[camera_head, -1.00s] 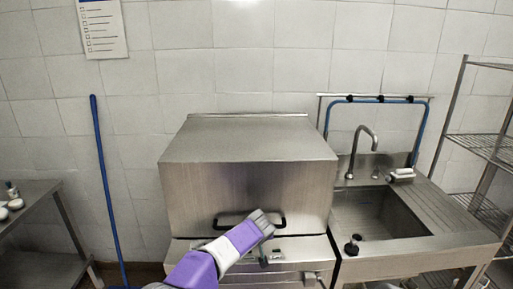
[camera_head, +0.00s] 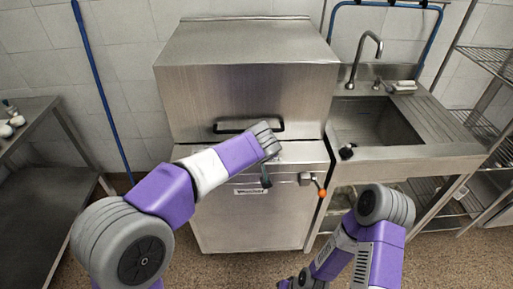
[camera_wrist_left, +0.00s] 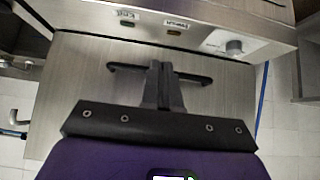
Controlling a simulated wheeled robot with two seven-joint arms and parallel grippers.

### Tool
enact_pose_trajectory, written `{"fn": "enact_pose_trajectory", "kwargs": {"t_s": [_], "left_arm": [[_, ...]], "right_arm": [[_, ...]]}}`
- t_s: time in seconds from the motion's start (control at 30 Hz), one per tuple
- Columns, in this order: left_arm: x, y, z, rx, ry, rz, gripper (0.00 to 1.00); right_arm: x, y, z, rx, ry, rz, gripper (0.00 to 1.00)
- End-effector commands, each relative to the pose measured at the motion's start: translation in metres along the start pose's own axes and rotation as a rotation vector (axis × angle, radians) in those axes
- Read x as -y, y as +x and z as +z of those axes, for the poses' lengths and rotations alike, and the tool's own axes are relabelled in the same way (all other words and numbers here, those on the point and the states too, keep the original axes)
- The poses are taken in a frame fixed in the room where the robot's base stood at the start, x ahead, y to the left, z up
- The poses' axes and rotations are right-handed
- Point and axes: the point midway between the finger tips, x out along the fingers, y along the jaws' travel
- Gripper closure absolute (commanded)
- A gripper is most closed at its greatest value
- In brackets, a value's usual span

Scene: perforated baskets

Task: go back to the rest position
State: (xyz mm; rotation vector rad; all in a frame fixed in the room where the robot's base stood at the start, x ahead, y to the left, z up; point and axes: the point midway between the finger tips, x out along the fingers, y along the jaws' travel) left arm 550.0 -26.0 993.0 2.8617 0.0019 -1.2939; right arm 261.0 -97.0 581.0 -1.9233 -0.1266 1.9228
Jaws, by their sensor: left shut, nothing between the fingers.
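My right arm is folded at the lower right of the head view. Its gripper does not show.
A steel sink (camera_head: 375,125) with a tap stands right of the machine. Wire shelving (camera_head: 495,125) is at the far right. A steel table (camera_head: 40,185) stands at the left, and a blue pole (camera_head: 100,90) leans on the wall. Speckled floor lies below.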

Motion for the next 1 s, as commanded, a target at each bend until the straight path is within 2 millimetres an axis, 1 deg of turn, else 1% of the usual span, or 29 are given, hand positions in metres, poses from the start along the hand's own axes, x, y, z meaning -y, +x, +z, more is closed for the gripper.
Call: {"fn": "enact_pose_trajectory", "kwargs": {"t_s": [0.13, 0.23, 0.3, 0.37, 0.47, 0.5, 0.57, 0.6, 0.67, 0.7, 0.77, 0.8, 0.9, 1.0], "left_arm": [[0.001, -0.004, 0.002, 0.000, 0.000, -0.001, 1.00], [0.002, 0.001, 0.007, 0.014, 0.004, 0.001, 1.00], [0.005, 0.014, 0.019, 0.051, 0.018, 0.011, 1.00], [0.009, 0.032, 0.039, 0.107, 0.034, 0.028, 1.00], [0.022, 0.070, 0.091, 0.237, 0.054, 0.081, 1.00], [0.029, 0.085, 0.118, 0.295, 0.055, 0.110, 1.00], [0.040, 0.104, 0.160, 0.378, 0.043, 0.159, 1.00], [0.047, 0.113, 0.188, 0.430, 0.026, 0.190, 1.00], [0.059, 0.122, 0.232, 0.500, -0.012, 0.235, 1.00], [0.067, 0.125, 0.262, 0.543, -0.046, 0.262, 1.00], [0.079, 0.124, 0.305, 0.595, -0.108, 0.294, 1.00], [0.086, 0.121, 0.332, 0.623, -0.152, 0.307, 1.00], [0.102, 0.106, 0.387, 0.669, -0.247, 0.311, 1.00], [0.114, 0.090, 0.423, 0.696, -0.311, 0.292, 1.00]], "right_arm": [[0.000, 0.000, 0.000, 0.000, 0.000, 0.000, 0.60], [0.000, -0.001, 0.000, 0.000, 0.000, 0.000, 0.60], [0.001, -0.003, 0.000, 0.000, 0.000, 0.000, 0.60], [0.002, -0.006, 0.000, 0.000, 0.000, 0.000, 0.60], [0.005, -0.012, 0.001, 0.000, 0.000, 0.000, 0.60], [0.006, -0.015, 0.001, 0.000, 0.000, 0.000, 0.60], [0.008, -0.020, 0.001, 0.000, 0.000, 0.000, 0.60], [0.009, -0.023, 0.001, 0.000, 0.000, 0.000, 0.60], [0.011, -0.028, 0.001, 0.000, 0.000, 0.000, 0.60], [0.012, -0.032, 0.001, 0.000, 0.000, 0.000, 0.60], [0.014, -0.037, 0.002, 0.000, 0.000, 0.000, 0.60], [0.015, -0.041, 0.002, 0.000, 0.000, 0.000, 0.60], [0.018, -0.048, 0.002, 0.000, 0.000, 0.000, 0.60], [0.019, -0.052, 0.002, 0.000, 0.000, 0.000, 0.60]]}}
